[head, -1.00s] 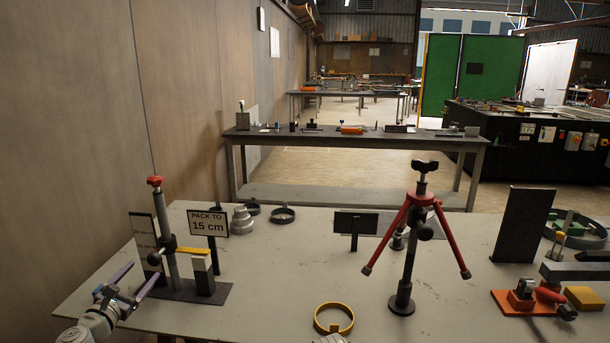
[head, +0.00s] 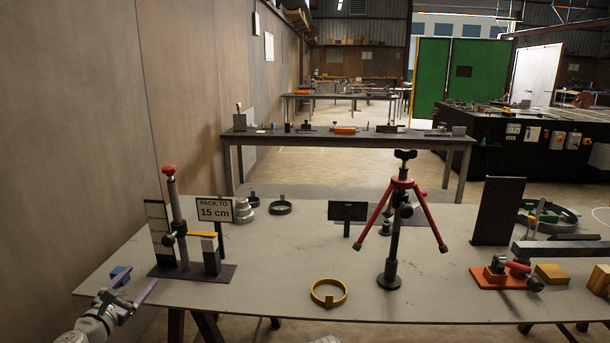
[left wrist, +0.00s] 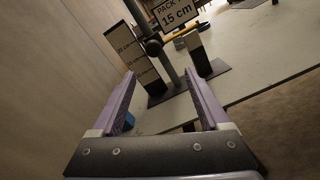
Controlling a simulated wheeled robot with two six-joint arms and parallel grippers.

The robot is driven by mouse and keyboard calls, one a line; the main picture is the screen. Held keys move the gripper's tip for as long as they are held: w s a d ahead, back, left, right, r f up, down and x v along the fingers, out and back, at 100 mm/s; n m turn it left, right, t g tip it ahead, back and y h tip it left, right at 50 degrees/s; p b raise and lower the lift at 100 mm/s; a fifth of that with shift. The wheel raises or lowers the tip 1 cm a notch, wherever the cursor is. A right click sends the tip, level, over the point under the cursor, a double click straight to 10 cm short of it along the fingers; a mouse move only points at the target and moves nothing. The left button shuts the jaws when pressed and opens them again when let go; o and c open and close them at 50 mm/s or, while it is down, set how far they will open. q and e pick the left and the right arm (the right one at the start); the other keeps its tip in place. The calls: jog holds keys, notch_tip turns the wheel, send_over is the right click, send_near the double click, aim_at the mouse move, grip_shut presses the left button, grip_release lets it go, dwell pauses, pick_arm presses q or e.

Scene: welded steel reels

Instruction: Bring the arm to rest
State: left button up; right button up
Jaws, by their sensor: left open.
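My left gripper (head: 133,284) is at the lower left, by the near left edge of the steel table (head: 250,296). Its two purple-grey fingers are spread with nothing between them, as the left wrist view (left wrist: 160,105) also shows. Beyond it stands a gauge post (head: 178,215) with a red top knob and a yellow arm (head: 202,234), on a dark base. A small blue block (head: 121,275) lies on the table just beyond the fingers. I see no contact between the gripper and these things. My right gripper is out of view.
A sign reading "PACK TO 15 cm" (head: 215,210) stands behind the post. A yellow ring (head: 329,292) lies at the front middle. A red-legged tripod stand (head: 396,225) is right of centre, and a red clamp (head: 505,274) sits at the right. The table's front middle is otherwise clear.

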pick_arm(q)
jog(key=s+d+f+m+g+h, duration=0.2)
jog(key=d+f+m+g, duration=0.3)
jog(key=d, duration=0.5)
jog(key=s+d+f+m+g+h, duration=0.1)
jog(key=d+f+m+g+h, duration=0.15)
jog(key=d+f+m, duration=0.5)
jog(key=s+d+f+m+g+h, duration=0.15)
jog(key=d+m+g, duration=0.4)
jog(key=d, duration=0.85)
jog(key=s+d+f+m+g+y, duration=0.3)
jog(key=s+f+m+y, duration=0.1)
jog(key=s+m, duration=0.4)
jog(key=s+d+f+m+g+y, duration=0.2)
jog(key=s+f+m+y, duration=0.25)
jog(key=s+m, duration=0.3)
notch_tip(320, 180, up, 13)
jog(key=p, duration=1.2)
jog(key=shift+s+y, duration=0.1)
jog(key=shift+y, duration=0.15)
